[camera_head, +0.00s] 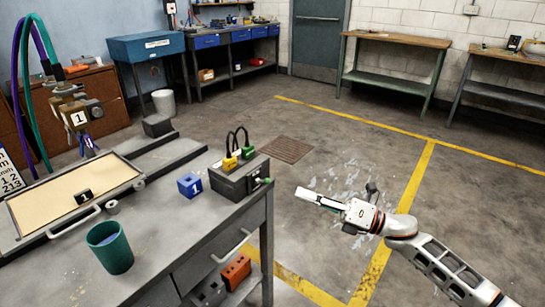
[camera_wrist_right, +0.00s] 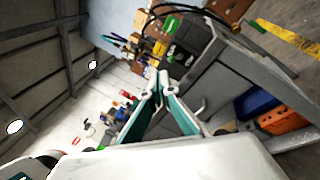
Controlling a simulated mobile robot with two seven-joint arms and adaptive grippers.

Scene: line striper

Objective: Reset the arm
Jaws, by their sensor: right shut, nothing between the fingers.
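My right gripper (camera_head: 318,199) shows in the head view, to the right of the grey workbench (camera_head: 190,215) and apart from it, over the bare floor. Its fingers are together and hold nothing. In the right wrist view the fingertips of the right gripper (camera_wrist_right: 160,84) meet in front of the camera with nothing between them. The right arm (camera_head: 430,260) comes in from the lower right corner. My left gripper is not in view.
On the workbench stand a teal cup (camera_head: 110,250), a blue block (camera_head: 189,184), a dark box (camera_head: 240,178) with yellow and green plugs, and a tan panel (camera_head: 75,200). An orange item (camera_head: 236,271) sits on the lower shelf. The floor beyond my right arm is clear, with yellow lines.

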